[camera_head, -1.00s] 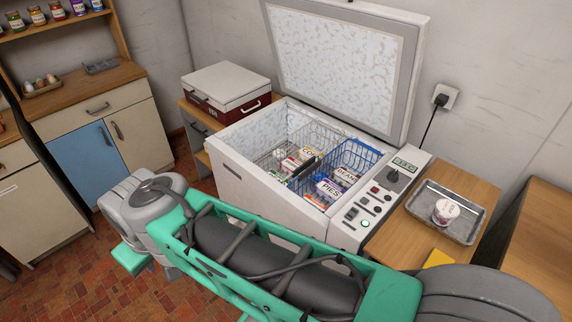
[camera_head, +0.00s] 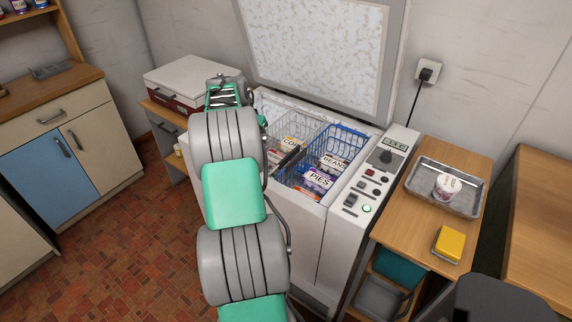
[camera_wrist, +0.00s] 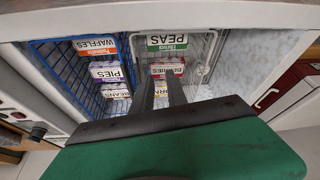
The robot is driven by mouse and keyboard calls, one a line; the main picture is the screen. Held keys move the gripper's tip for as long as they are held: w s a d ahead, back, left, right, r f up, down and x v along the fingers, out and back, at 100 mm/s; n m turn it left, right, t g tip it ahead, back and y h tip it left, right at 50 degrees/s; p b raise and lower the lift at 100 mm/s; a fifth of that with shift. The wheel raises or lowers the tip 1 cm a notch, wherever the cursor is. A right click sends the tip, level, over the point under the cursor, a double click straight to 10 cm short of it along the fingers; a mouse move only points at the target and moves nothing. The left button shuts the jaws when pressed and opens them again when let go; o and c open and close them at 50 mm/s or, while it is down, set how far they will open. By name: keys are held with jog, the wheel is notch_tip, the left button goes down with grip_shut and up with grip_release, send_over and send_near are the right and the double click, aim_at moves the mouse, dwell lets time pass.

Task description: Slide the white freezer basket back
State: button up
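The open chest freezer (camera_head: 312,225) holds the white wire basket (camera_head: 295,119), which shows partly behind my arm in the head view. In the wrist view the white basket (camera_wrist: 211,56) holds packs of peas (camera_wrist: 167,41), berries and corn. The blue wire basket (camera_head: 347,139) stands beside it, also seen in the wrist view (camera_wrist: 66,71), with waffles, pies and beans. My gripper (camera_wrist: 161,78) points into the freezer over the white basket. Its two dark fingers are apart with packs showing between them. I cannot tell whether they touch anything.
The freezer lid (camera_head: 318,55) stands raised at the back. Bare freezer interior (camera_wrist: 243,62) shows beside the white basket. A side table at right holds a metal tray (camera_head: 426,192) with a tub (camera_head: 446,187) and a yellow sponge (camera_head: 449,244). A white-lidded box (camera_head: 190,82) stands left.

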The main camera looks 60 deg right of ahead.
aim_at(286, 156)
jog(key=s+d+f+m, duration=0.1)
jog(key=s+d+f, duration=0.3)
jog(key=s+d+f+m+g, duration=0.1)
jog(key=s+d, duration=0.1)
jog(key=d, duration=0.1)
jog(key=shift+s+f+m, duration=0.25)
jog(key=shift+f+m, duration=0.05)
jog(key=shift+f, duration=0.1)
jog(key=x, duration=0.6)
jog(key=shift+w+d+f+p, duration=0.1)
jog(key=shift+w+f+p, duration=0.05)
jog(key=shift+f+p, duration=0.2)
jog(key=shift+d+f, duration=0.1)
jog(key=shift+f, duration=0.05)
jog(key=shift+c, duration=0.5)
grip_shut()
